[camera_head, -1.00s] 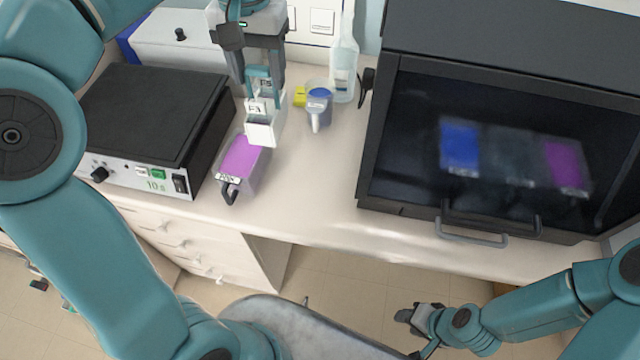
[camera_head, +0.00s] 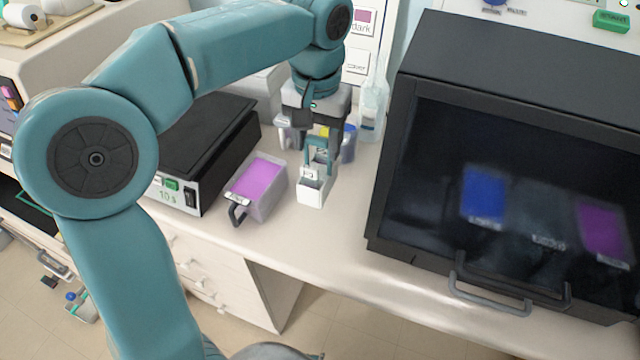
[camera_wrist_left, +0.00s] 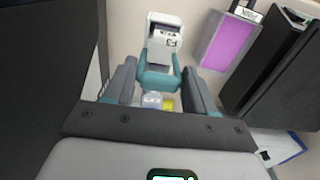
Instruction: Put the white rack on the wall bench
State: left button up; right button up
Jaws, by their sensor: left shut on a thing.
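The white rack (camera_head: 313,190), with a teal handle, hangs below my left gripper (camera_head: 314,132) in the head view. My left gripper is shut on the handle. In the left wrist view the rack (camera_wrist_left: 163,38) shows beyond the two fingers, with a slide-like dark piece and a label in it. The wall bench (camera_head: 345,262) is the pale worktop under it. The rack is over the bench, right of the purple-filled tray; I cannot tell whether its base touches the top. My right gripper is out of view.
The purple-filled tray (camera_head: 257,184) stands just left of the rack, beside a black-topped device (camera_head: 203,135). A blue-topped cup (camera_head: 349,144) and a clear bottle (camera_head: 371,110) stand behind. A large dark cabinet (camera_head: 500,150) bounds the right. Bench top between rack and cabinet is clear.

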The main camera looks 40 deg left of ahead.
aim_at(316, 163)
pick_arm(q)
jog(key=f, duration=0.4)
jog(key=shift+a, duration=0.2)
jog(key=shift+s+d+f, duration=0.1)
jog(key=shift+d+f, duration=0.05)
jog(key=shift+f, duration=0.55)
notch_tip(316, 163, down, 4)
jog(key=shift+b, duration=0.3)
jog(key=shift+f, duration=0.2)
jog(key=o, duration=1.4)
jog(key=shift+c, duration=0.2)
jog(key=shift+r, duration=0.1)
